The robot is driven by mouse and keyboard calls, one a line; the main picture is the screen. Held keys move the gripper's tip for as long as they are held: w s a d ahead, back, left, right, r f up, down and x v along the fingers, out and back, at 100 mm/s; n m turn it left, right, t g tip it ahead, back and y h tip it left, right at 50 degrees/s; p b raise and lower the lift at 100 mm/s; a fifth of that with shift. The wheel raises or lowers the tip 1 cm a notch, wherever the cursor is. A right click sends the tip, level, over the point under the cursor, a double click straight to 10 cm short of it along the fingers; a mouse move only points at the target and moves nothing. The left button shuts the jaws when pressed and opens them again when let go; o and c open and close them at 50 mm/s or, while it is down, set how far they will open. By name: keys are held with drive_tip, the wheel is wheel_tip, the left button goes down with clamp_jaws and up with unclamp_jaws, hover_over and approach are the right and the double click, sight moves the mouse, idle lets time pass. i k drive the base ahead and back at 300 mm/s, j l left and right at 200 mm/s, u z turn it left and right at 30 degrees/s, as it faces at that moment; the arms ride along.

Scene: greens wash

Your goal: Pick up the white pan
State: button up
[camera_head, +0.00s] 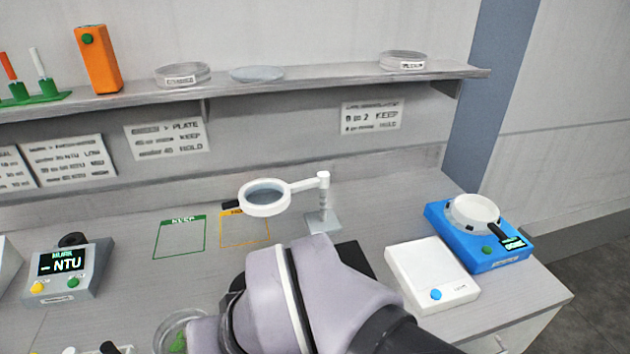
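A round, shallow white dish, which looks like the white pan (473,211), sits on a blue device (505,259) at the right end of the bench. Small dark clips or marks show around its rim. The blue device has a small dark display with green text and a green button. My lavender and dark arm reaches in from the bottom of the picture, well to the left of the pan. My gripper's fingers do not show, so nothing can be seen of what they hold.
A white box with a blue button (432,272) stands just left of the blue device. A ring magnifier on a stand (264,198) rises mid-bench. A glass dish with something green (168,335) is partly hidden by my arm. A shelf (330,85) runs above.

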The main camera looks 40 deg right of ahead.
sight(475, 211)
drive_tip(key=z, duration=0.85)
drive_tip(key=k+j+z, duration=0.1)
drive_tip(key=z, duration=1.15)
drive_tip(key=k+z, duration=0.1)
drive_tip(key=z, duration=0.3)
drive_tip(key=i+l+u, duration=0.4)
drive_tip(key=l+u, duration=0.2)
drive_tip(key=i+l+u, duration=0.15)
drive_tip(key=l+u, duration=0.15)
drive_tip(key=l, duration=0.25)
drive_tip(key=i+l+u, duration=0.1)
drive_tip(key=l+u, duration=0.55)
drive_tip(key=l, duration=0.25)
